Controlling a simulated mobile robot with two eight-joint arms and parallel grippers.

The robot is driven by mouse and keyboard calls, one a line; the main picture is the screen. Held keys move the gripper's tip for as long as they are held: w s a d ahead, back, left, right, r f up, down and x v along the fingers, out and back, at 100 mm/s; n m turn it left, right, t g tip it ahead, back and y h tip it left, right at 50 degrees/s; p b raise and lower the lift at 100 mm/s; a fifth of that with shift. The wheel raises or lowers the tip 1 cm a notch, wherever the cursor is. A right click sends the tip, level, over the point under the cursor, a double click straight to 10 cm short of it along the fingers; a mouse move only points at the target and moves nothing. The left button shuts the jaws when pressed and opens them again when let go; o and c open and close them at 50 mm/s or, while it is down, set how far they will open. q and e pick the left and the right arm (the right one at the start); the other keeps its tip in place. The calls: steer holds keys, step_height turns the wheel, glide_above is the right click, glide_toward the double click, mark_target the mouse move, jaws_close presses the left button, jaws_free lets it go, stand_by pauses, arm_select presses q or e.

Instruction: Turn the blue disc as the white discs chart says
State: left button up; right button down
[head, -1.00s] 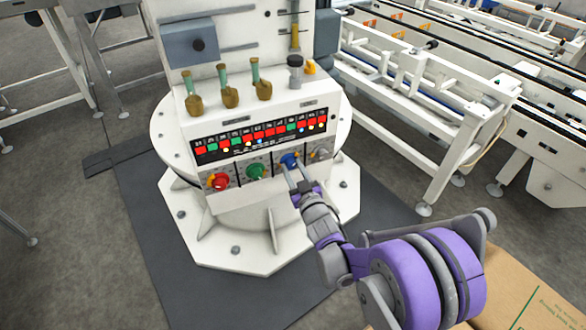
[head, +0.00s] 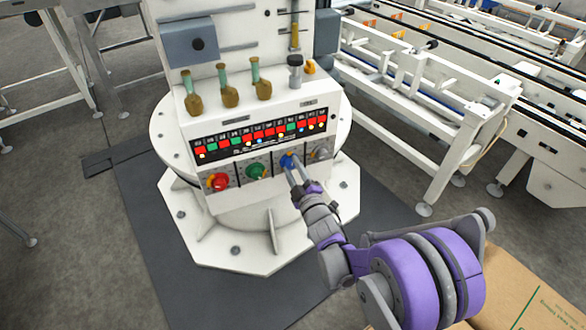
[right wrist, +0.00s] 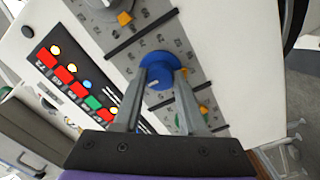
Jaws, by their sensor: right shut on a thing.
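The blue disc (head: 289,160) is on the front panel of the white column base, third from the left. It also shows in the right wrist view (right wrist: 158,66), with a short white mark near its lower rim. My right gripper (head: 293,168) is shut on the blue disc, one finger on each side. My left gripper is not in view.
A red disc (head: 218,181) and a green disc (head: 256,170) sit left of the blue one. A black strip (head: 260,137) of red and green tiles with lamps runs above. Several brown-and-green levers (head: 228,87) stand on top. A cardboard box (head: 520,290) is at lower right.

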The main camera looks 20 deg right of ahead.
steer(key=shift+n, duration=0.4)
steer(key=shift+c, duration=2.3)
jaws_free()
steer(key=shift+s, duration=0.1)
steer(key=s+d, duration=0.1)
steer(key=s, duration=0.9)
steer(key=shift+s+f, duration=0.15)
steer(key=shift+s, duration=0.2)
